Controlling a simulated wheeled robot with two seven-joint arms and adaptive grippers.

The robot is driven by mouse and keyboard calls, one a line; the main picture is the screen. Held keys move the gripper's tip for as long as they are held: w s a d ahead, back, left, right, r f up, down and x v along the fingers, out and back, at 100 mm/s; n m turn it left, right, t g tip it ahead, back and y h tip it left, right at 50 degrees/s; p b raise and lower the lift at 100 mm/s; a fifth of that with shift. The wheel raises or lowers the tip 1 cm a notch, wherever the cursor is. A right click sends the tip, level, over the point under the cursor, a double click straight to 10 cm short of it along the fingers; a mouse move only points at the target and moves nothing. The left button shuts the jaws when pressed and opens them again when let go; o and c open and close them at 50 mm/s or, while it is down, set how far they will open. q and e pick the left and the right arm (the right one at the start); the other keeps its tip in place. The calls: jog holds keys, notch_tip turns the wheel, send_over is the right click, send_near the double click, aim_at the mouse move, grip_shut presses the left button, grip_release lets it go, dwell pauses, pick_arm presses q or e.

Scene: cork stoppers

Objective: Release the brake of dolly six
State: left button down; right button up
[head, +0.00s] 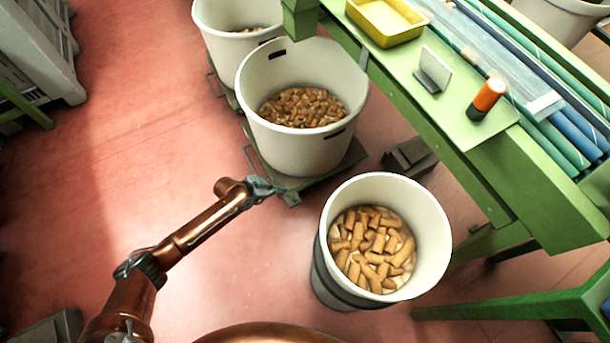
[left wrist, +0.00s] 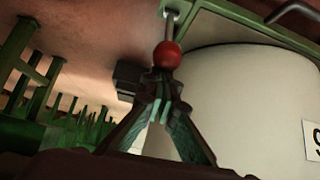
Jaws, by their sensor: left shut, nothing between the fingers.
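A red ball knob (left wrist: 167,55) on a thin metal rod, likely the brake lever, shows in the left wrist view beside a green dolly frame (left wrist: 225,14). My left gripper (left wrist: 165,88) is shut and empty, its fingertips right at the knob; I cannot tell whether they touch. In the head view my left gripper (head: 268,188) is at the near left edge of the green dolly (head: 330,172) under the middle white bin (head: 300,152). The knob cannot be made out there. A white label (left wrist: 312,140) on the bin is cut off, so its number is unclear. My right gripper is out of view.
A bin of large corks (head: 330,262) stands right of my left gripper. Another white bin (head: 225,50) stands behind. A green workbench (head: 440,130) with a yellow tray (head: 385,38) and an orange-black cylinder (head: 487,98) fills the right. Red floor (head: 150,130) is clear at left.

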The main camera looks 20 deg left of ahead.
pick_arm(q)
jog(key=shift+s+a+f, duration=0.25)
jog(key=shift+s+a, duration=0.1)
jog(key=shift+a, duration=0.1)
jog(key=shift+s+f, duration=0.15)
dwell(0.3)
